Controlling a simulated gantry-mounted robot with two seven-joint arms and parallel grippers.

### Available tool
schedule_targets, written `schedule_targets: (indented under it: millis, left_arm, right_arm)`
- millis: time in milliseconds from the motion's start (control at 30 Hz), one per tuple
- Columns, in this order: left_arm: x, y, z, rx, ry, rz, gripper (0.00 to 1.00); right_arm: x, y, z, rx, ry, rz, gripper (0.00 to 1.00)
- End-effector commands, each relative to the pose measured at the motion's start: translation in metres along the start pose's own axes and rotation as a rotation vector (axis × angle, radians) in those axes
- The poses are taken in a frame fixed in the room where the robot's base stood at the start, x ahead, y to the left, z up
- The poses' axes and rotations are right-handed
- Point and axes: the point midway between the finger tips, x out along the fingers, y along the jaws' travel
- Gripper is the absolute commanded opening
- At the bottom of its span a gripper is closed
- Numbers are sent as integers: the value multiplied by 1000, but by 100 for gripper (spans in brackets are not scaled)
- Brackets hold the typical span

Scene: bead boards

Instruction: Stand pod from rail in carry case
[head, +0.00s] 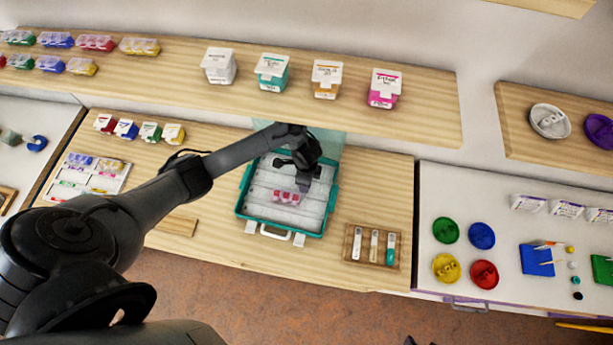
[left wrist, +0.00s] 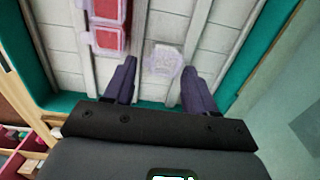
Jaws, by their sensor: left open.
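The teal carry case (head: 240,205) stands open on the wooden counter, with a pale ribbed inside. Its teal wall also shows in the left wrist view (left wrist: 252,45). A red pod strip with clear covers (head: 287,197) lies in the case; it shows at the top of the left wrist view (left wrist: 108,12). My left gripper (head: 298,186) is inside the case outline, pointing down, fingers apart. In the left wrist view, a small clear, whitish piece (left wrist: 163,58) lies between and just beyond the open fingertips (left wrist: 160,68); contact cannot be told. My right gripper is out of view.
A wooden tray (head: 352,257) with three labelled tubes stands right of the case. Small coloured pods (head: 150,131) and a white sorting tray (head: 75,190) are to the left. A shelf (head: 430,110) with boxes runs behind.

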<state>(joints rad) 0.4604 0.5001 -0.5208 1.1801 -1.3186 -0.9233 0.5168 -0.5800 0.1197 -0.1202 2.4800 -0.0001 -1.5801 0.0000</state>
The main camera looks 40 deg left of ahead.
Motion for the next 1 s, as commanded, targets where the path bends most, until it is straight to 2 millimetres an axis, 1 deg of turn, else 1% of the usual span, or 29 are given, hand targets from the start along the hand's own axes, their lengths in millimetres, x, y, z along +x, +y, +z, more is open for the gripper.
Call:
schedule_targets:
  millis: [33, 133, 267, 367, 467, 500, 567, 600, 633, 667, 700, 767, 833, 900, 1000]
  left_arm:
    - [-10, 0, 0, 0, -1, 0, 56]
    - [-18, 0, 0, -1, -1, -1, 56]
    - [-25, 3, -4, 2, 7, -6, 56]
    - [-24, 13, -17, 4, 31, -27, 56]
    - [-22, 32, -41, -4, 80, -73, 56]
    - [-24, 43, -54, -16, 108, -98, 56]
    - [-31, 62, -72, -52, 155, -138, 56]
    - [-39, 75, -81, -86, 185, -162, 56]
    - [-46, 83, -86, -120, 205, -180, 56]
    - [-55, 93, -89, -158, 224, -194, 56]
    - [-67, 104, -90, -213, 245, -211, 56]
    - [-87, 118, -86, -306, 268, -227, 56]
    - [-111, 134, -72, -423, 284, -233, 56]
    - [-133, 148, -54, -536, 288, -227, 56]
    - [-160, 167, -25, -680, 284, -208, 56]
  right_arm:
    - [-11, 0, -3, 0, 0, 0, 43]
    - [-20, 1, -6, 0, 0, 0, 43]
    - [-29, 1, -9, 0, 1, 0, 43]
    - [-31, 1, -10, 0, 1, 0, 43]
    - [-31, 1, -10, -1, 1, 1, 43]
    - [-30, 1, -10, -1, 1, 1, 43]
    - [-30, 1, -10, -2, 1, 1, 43]
    - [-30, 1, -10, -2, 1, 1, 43]
    - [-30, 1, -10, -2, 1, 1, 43]
    - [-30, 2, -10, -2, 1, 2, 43]
    - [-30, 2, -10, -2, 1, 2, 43]
    - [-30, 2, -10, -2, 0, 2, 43]
    - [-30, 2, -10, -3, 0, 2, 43]
    - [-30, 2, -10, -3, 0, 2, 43]
    - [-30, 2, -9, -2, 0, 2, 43]
